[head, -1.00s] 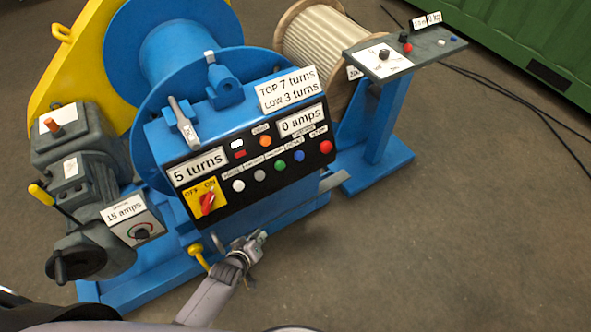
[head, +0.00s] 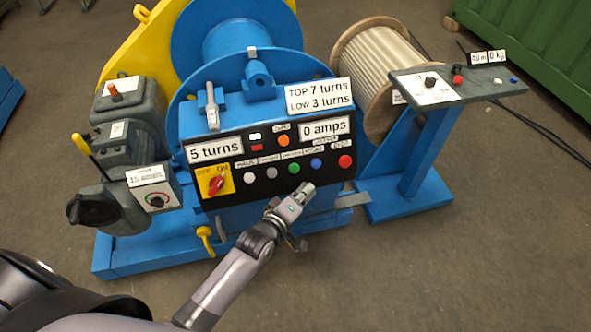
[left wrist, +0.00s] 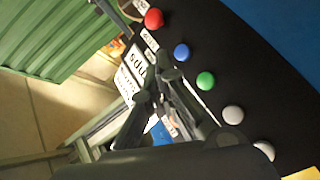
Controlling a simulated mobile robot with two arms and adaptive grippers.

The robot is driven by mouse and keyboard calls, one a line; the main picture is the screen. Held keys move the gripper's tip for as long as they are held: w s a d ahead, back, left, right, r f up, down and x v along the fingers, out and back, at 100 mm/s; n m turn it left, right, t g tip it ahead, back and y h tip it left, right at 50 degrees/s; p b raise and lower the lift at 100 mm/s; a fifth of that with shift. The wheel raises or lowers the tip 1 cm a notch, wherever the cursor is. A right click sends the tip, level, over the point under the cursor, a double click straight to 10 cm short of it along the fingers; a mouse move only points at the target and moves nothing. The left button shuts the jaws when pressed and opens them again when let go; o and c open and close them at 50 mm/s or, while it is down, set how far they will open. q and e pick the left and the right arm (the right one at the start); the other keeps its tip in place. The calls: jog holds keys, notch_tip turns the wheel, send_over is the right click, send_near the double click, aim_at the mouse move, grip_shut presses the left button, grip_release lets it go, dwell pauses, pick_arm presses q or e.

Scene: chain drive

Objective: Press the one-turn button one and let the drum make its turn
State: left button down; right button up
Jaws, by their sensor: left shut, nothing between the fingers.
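The black control panel (head: 262,190) on the blue winch has a row of round buttons: white (head: 250,178), grey (head: 272,171), green (head: 295,168), blue (head: 316,163) and red (head: 345,161). Their small labels are too blurred to tell which is the one-turn button. The blue drum (head: 238,42) stands behind, and a sign reads 5 turns (head: 215,150). My left gripper (head: 305,188) is shut and empty, just below the green and blue buttons. In the left wrist view its fingers (left wrist: 168,82) point toward the panel; the green button (left wrist: 205,80) is beside them. Contact is not visible.
A yellow off/on switch (head: 215,182) with a red knob sits left of the buttons. A blue pedestal with a console (head: 460,84) is at right. The floor in front is clear.

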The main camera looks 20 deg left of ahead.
aim_at(294, 168)
pick_arm(q)
jog(key=w+a+f+b, duration=0.1)
jog(key=w+b, duration=0.1)
jog(key=w+a+f+b, duration=0.1)
jog(key=w+a+b, duration=0.1)
jog(key=w+a+f+b, duration=0.1)
jog(key=w+f+b, duration=0.1)
jog(key=shift+w+a+b, duration=0.15)
jog(key=shift+w+b, duration=0.1)
jog(key=shift+b, duration=0.15)
dwell(0.8)
jog(key=shift+w, duration=0.1)
dwell(0.5)
jog(key=shift+w+a+f, duration=0.2)
jog(key=shift+w, duration=0.05)
